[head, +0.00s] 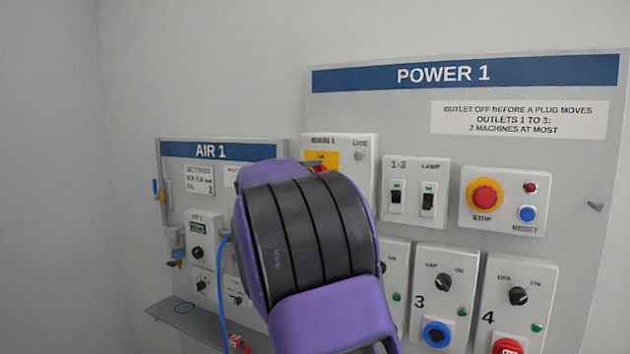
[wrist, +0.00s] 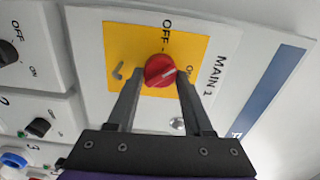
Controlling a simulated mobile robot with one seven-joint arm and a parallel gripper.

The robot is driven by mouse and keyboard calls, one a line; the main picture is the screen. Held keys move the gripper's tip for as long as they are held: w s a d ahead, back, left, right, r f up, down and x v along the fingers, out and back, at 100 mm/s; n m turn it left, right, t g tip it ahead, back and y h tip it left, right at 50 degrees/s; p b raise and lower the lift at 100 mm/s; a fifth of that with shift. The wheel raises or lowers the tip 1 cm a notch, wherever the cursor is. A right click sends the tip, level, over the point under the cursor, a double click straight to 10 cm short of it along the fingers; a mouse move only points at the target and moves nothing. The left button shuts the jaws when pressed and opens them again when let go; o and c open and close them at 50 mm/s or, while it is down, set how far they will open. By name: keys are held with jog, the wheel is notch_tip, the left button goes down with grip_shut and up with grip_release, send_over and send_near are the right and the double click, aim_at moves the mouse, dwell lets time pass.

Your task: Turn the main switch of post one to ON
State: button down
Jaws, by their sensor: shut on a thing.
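The main switch is a red round knob (wrist: 160,71) on a yellow plate (wrist: 128,55) of the white MAIN 1 box in the wrist view. My gripper (wrist: 159,78) has a finger on either side of the knob and is shut on it. The OFF label (wrist: 167,31) is above the knob. In the head view the MAIN 1 box (head: 365,185) stands partly behind my arm, with only a bit of red showing; the fingertips are hidden there.
The POWER 1 board (head: 400,110) also carries rocker switches (head: 412,198), a red STOP button (head: 484,196) and numbered outlets (head: 436,333). The AIR 1 board (head: 225,165) stands to the left with a blue hose (head: 222,270). My arm covers the middle.

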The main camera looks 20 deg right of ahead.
jog(key=shift+f+m+b, duration=0.1)
jog(key=shift+m+b, duration=2.05)
jog(key=shift+m, duration=1.75)
jog(key=shift+c, duration=1.5)
grip_release()
jog(key=v, duration=1.7)
jog(key=shift+a+m+b, duration=0.2)
jog(key=shift+m+b, duration=0.1)
jog(key=shift+b, duration=0.15)
jog(key=shift+s, duration=0.15)
